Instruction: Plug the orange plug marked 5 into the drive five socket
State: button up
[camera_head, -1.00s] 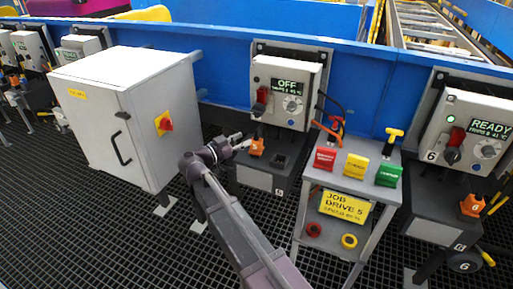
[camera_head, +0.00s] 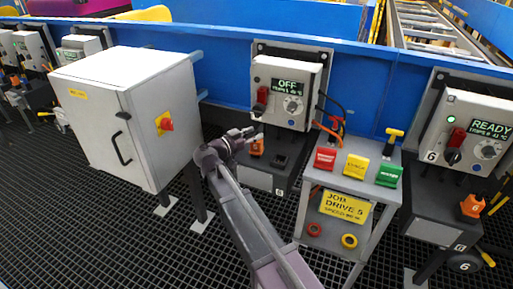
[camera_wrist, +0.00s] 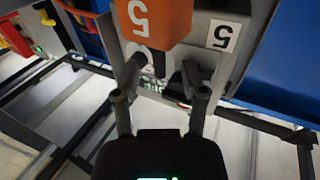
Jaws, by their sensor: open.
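The orange plug marked 5 (camera_head: 257,147) stands on the grey box (camera_head: 262,178) below the drive five cabinet. A dark square recess (camera_head: 281,160), which looks like the socket, lies just right of it on the same box. My gripper (camera_head: 248,132) is at the plug's upper left and partly covers it. In the wrist view the plug (camera_wrist: 155,22) shows large at the top, its 5 upside down. My open fingers (camera_wrist: 162,70) point towards it, with nothing between them. The socket cannot be made out in the wrist view.
The drive five cabinet (camera_head: 287,92) reads OFF. A job stand (camera_head: 343,178) with red, yellow and green blocks stands to the right. A large grey cabinet (camera_head: 130,115) stands left of my arm. Dark cables (camera_head: 333,103) hang beside the drive cabinet.

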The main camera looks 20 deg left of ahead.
jog(key=shift+x, duration=0.75)
grip_shut()
